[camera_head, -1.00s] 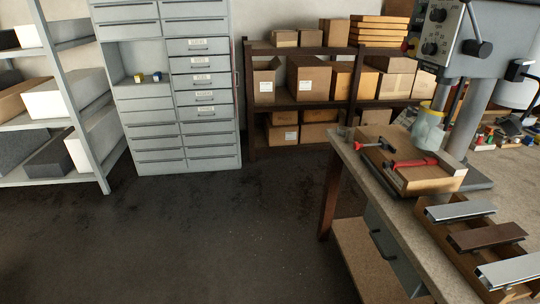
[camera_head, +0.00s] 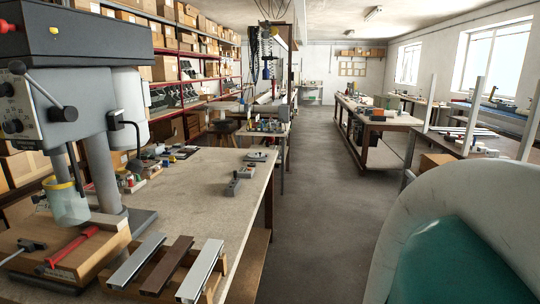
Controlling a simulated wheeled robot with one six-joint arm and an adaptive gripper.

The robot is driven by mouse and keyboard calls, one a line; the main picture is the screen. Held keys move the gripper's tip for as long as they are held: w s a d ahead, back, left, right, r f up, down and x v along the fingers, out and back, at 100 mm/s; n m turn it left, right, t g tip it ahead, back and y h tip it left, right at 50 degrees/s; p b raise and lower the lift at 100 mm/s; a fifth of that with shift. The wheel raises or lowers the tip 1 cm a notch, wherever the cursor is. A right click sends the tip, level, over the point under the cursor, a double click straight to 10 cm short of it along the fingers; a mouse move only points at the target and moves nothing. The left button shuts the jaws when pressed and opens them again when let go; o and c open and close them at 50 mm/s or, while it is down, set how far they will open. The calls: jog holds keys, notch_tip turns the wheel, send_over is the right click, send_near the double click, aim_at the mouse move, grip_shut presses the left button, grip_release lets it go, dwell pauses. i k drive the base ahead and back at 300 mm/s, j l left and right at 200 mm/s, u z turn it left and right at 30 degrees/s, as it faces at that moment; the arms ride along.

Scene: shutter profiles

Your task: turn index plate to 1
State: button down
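No index plate can be clearly made out in this view, and no number 1 is readable. A grey drill press (camera_head: 60,80) stands at the left on a workbench. Below its drill head is a clear guard with a yellow rim (camera_head: 67,200). A wooden fixture (camera_head: 100,255) with a red-handled clamp (camera_head: 72,247) lies in front of the press. My gripper is not in view. A large white rounded part of my arm with a teal cap (camera_head: 455,265) fills the lower right corner.
Silver and brown profiles (camera_head: 167,265) lie in a wooden rack at the bench's front. Small grey blocks (camera_head: 240,180) sit on the bench top (camera_head: 195,185). An open floor aisle (camera_head: 315,200) runs between this bench and another workbench (camera_head: 375,120) on the right.

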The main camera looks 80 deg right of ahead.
aim_at(254, 155)
jog(key=z, duration=1.95)
jog(key=i+l+u, duration=0.2)
jog(key=l, duration=0.15)
jog(key=i+l+u, duration=0.15)
jog(key=l, duration=0.2)
jog(key=i+l+u, duration=0.2)
jog(key=l, duration=0.15)
jog(key=l+u, duration=0.15)
jog(key=l, duration=0.25)
jog(key=i+l+u, duration=0.2)
jog(key=l, duration=0.2)
jog(key=k, duration=0.1)
